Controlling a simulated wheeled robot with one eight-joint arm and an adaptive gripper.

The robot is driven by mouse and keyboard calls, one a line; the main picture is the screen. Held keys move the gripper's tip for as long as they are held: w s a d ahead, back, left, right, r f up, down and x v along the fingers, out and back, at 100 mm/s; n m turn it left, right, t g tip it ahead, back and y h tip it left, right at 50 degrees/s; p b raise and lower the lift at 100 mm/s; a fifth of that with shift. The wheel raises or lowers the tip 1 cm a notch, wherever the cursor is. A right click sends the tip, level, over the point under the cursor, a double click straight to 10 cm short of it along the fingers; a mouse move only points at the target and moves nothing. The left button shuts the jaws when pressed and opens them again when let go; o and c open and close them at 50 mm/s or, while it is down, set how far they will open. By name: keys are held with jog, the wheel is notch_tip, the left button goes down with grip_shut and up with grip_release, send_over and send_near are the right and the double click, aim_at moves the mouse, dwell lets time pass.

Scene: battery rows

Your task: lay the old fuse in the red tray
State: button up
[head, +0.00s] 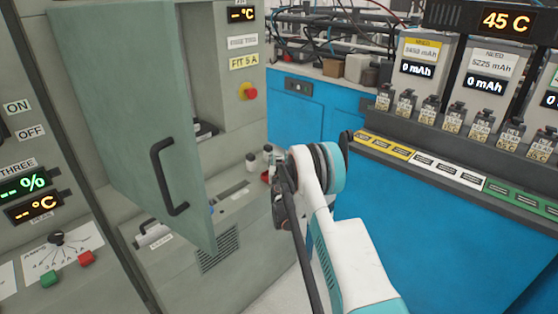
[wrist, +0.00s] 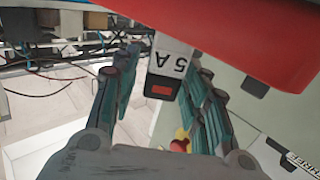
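In the wrist view a pale fuse marked 5 A (wrist: 172,58), with a dark end and a red window, sits between the two fingers of my gripper (wrist: 168,75). The red tray (wrist: 255,35) fills the upper right of the wrist view, close to the fuse's far end. Whether they touch I cannot tell. In the head view my gripper (head: 279,200) is by the grey cabinet's lower ledge, with a small red patch of the tray (head: 265,177) beside it. My arm hides the rest.
The grey-green cabinet door (head: 130,120) stands open to the left of my arm. A blue bench (head: 430,240) with a battery rack and coloured label strips (head: 385,146) lies to the right.

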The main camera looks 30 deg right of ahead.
jog(key=shift+r, duration=0.2)
jog(key=p+v, duration=0.3)
jog(key=v, duration=0.9)
notch_tip(320, 180, up, 15)
jog(key=s+g, duration=0.2)
jog(key=s+a+r+g, duration=0.3)
jog(key=s+a+r, duration=0.2)
jog(key=s+r, duration=0.55)
jog(key=s+a+n+g+y, duration=0.1)
jog(key=s+a, duration=0.4)
jog(key=s, duration=0.6)
jog(key=s+a+n+g+y, duration=0.2)
jog(key=s+a+y, duration=0.2)
jog(key=s, duration=0.7)
jog(key=s+a+n+g+y, duration=0.1)
jog(key=s+a+n+y, duration=0.1)
jog(key=s+a, duration=0.6)
jog(key=s, duration=0.3)
jog(key=shift+s+f+y, duration=0.3)
